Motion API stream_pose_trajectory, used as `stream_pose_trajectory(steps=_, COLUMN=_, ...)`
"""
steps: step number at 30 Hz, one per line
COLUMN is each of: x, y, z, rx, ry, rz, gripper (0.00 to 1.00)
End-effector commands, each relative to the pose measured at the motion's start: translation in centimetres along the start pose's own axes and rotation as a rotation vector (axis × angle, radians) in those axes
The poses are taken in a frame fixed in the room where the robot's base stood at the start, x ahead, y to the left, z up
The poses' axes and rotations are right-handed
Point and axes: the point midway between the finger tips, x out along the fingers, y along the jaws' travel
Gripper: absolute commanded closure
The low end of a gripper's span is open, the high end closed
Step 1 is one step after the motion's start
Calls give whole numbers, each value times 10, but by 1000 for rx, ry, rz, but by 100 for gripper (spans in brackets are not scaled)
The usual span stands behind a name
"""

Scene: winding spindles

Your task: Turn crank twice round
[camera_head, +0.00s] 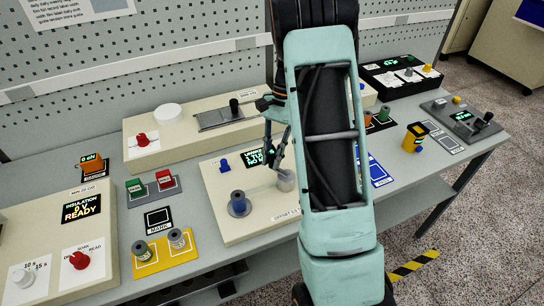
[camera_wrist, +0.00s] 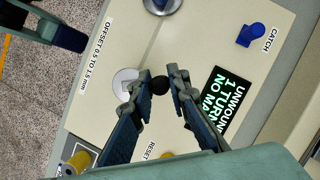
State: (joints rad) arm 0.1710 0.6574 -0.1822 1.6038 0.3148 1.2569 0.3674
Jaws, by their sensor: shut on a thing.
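The winder box (camera_head: 212,178) stands on the bench in the middle of the head view. Its crank has a pale round hub (camera_head: 286,180), which also shows in the wrist view (camera_wrist: 125,80). My gripper (camera_head: 274,152) is over the box beside the hub. In the wrist view my gripper (camera_wrist: 159,86) is shut on the black crank knob (camera_wrist: 159,84), between the hub and the display. The display (camera_wrist: 228,105) reads "UNWOUND", "1 TURN" and a partly covered line. A blue catch (camera_wrist: 250,35) stands on the box. The crank arm is mostly hidden.
A blue-wound spindle (camera_head: 238,205) stands on the box left of the crank. A yellow tray (camera_head: 167,262) with two spools and a red-and-green button block (camera_head: 152,189) sit to the left. A blue-marked mat (camera_head: 379,174) lies right of my arm.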

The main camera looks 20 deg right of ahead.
Motion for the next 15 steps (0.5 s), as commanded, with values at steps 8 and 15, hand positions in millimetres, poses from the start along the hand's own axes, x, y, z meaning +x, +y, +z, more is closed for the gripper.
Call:
stream_pose_trajectory(steps=8, x=0, y=0, z=0, rx=-1, ry=2, rz=0, gripper=67)
stream_pose_trajectory(steps=15, x=-1, y=0, z=0, rx=-1, ry=1, rz=0, gripper=67)
